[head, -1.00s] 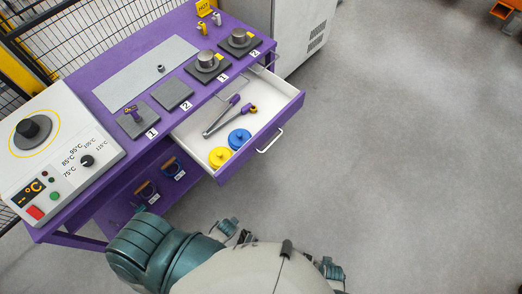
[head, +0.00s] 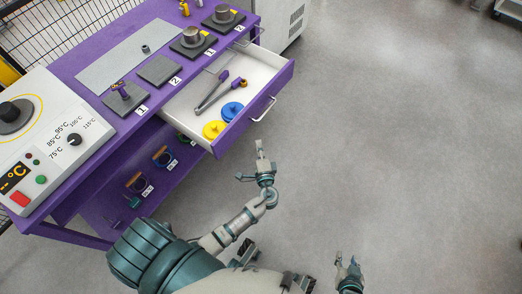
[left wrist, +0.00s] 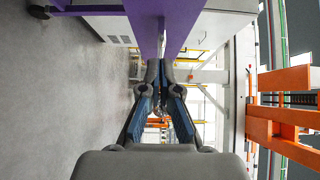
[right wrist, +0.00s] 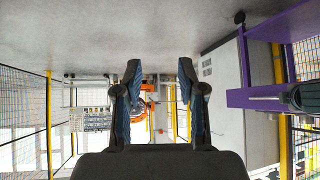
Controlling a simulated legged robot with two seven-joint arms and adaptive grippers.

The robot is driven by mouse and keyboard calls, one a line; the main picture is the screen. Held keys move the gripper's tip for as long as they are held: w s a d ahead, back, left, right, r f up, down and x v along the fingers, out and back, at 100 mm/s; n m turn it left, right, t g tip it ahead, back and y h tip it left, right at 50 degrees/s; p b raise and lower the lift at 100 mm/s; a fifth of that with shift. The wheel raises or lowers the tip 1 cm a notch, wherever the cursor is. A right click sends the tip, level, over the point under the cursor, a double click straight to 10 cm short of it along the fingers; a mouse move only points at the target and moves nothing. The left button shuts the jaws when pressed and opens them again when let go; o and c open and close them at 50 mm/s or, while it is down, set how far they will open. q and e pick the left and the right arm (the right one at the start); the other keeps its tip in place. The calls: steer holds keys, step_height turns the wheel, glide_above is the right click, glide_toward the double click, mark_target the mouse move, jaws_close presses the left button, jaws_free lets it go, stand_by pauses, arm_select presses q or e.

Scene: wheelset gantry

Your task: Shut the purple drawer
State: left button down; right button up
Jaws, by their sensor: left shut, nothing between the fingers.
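The purple drawer (head: 239,131) is pulled out of the purple bench at the upper middle of the head view. Its front carries a pale bar handle (head: 265,109). Inside its white tray lie a yellow disc (head: 214,129), a blue disc (head: 231,111) and a grey and purple tool (head: 213,95). My left gripper (head: 259,147) is shut and empty, just below the drawer front in the picture and apart from the handle. Its fingertips meet in the left wrist view (left wrist: 161,66). My right gripper (head: 346,262) is low at the right, away from the drawer. It is open and empty in the right wrist view (right wrist: 158,75).
The bench top holds a white temperature control box (head: 50,140) and several grey pads. A light grey cabinet (head: 283,20) stands behind the bench's far end.

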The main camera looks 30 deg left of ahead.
mark_target(246, 121)
arm_select(q)
steer(key=w+a, duration=0.1)
steer(key=a, duration=0.1)
steer(key=w+a, duration=0.2)
steer(key=a, duration=0.1)
steer(key=w+a, duration=0.1)
steer(key=a, duration=0.1)
steer(key=shift+w+a, duration=0.25)
steer(key=shift+w, duration=0.1)
steer(key=shift+a, duration=0.2)
arm_select(e)
steer(key=shift+w+a+r+t, duration=0.15)
steer(key=shift+w+r+t, duration=0.1)
steer(key=shift+w+t, duration=0.25)
arm_select(q)
steer(key=shift+a, duration=0.15)
arm_select(e)
steer(key=shift+a, duration=0.15)
arm_select(q)
steer(key=shift+a, duration=0.1)
